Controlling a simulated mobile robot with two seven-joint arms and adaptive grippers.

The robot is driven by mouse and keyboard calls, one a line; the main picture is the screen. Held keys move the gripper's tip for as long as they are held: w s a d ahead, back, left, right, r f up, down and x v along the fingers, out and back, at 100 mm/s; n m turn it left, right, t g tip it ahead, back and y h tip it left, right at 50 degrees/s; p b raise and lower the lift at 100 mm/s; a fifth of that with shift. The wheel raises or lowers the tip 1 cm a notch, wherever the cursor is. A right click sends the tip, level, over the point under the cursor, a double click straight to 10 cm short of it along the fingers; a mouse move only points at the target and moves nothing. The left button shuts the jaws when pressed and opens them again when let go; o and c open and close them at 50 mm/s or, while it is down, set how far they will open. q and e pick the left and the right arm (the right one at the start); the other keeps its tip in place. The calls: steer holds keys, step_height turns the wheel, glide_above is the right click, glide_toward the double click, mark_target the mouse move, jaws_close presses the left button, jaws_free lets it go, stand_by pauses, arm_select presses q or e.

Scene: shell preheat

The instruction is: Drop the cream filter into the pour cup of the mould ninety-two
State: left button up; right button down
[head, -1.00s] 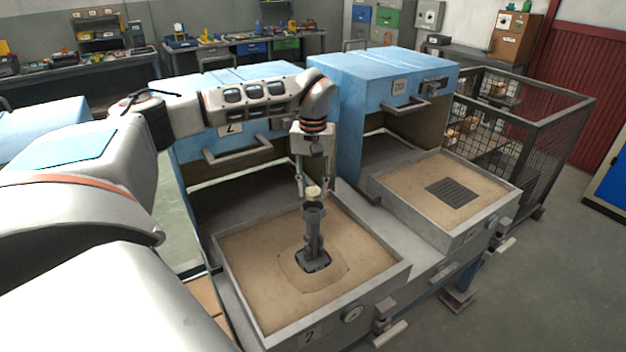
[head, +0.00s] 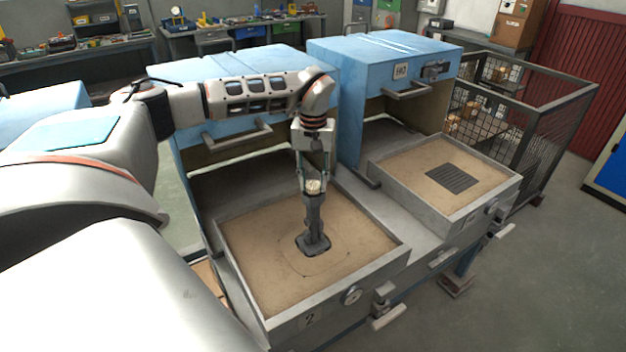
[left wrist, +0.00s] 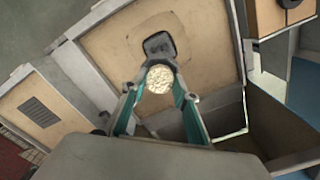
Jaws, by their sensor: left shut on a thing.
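The cream filter (head: 313,186) is a small round pale disc, held between the fingertips of my left gripper (head: 313,190). It also shows in the left wrist view (left wrist: 160,79), gripped between the two teal-lined fingers. The dark grey mould (head: 314,222) stands upright in the sand tray (head: 374,250) marked 2. The filter is at the top of the mould, where the pour cup is. The gripper and filter hide the cup's opening, so I cannot tell whether the filter touches it. My right gripper is not in view.
A second sand tray (head: 409,172) with a dark ribbed plate (head: 453,179) lies to the right. Blue-topped cabinets (head: 384,58) stand behind the trays. A wire cage (head: 530,125) is at the right. Floor is open at far right.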

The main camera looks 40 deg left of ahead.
mark_target(313, 185)
arm_select(q)
steer(key=o, duration=0.9)
step_height(313, 185, up, 12)
steer(key=shift+s, duration=0.15)
stand_by(0.7)
